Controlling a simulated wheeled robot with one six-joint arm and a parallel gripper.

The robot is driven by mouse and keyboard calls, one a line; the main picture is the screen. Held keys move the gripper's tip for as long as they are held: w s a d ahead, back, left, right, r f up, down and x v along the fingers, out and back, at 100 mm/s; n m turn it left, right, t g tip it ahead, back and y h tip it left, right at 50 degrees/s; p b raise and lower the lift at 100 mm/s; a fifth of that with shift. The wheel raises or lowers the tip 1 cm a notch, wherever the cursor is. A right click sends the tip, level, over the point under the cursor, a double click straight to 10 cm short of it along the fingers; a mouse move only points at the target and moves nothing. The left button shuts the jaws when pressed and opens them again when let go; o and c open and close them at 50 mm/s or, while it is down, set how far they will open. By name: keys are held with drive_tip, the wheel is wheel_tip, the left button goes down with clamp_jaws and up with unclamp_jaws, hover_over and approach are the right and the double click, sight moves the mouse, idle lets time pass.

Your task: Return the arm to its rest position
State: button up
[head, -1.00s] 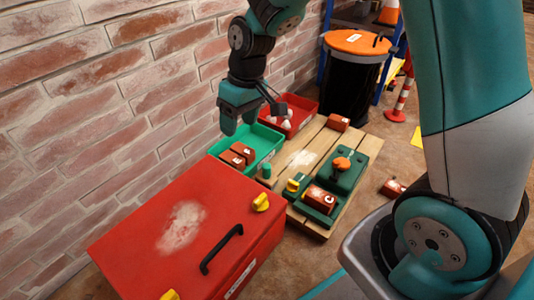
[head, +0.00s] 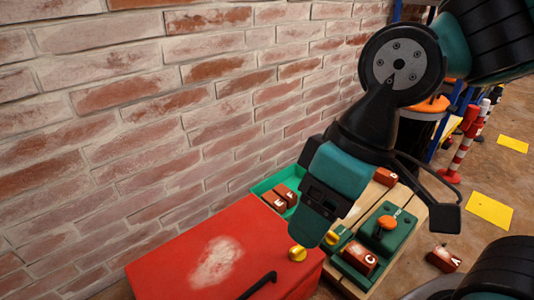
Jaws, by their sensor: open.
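My gripper (head: 378,227) is large in the head view, in front of the brick wall and above the pallet. Its teal finger points down at the left and its black finger stands well apart at the right. It is open, with nothing visible held between the fingers. My arm comes in from the upper right and hides part of the pallet and the area behind it.
Below are a red case (head: 180,270), a green bin (head: 264,187) with two brown blocks, and a wooden pallet (head: 362,212) bearing a green fixture (head: 377,240). Block A (head: 443,258) lies on the floor. A brick wall (head: 120,130) runs along the left.

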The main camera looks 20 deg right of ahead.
wheel_tip(320, 180, up, 51)
drive_tip(key=p, duration=5)
drive_tip(key=shift+r, duration=0.2)
drive_tip(key=shift+c, duration=0.2)
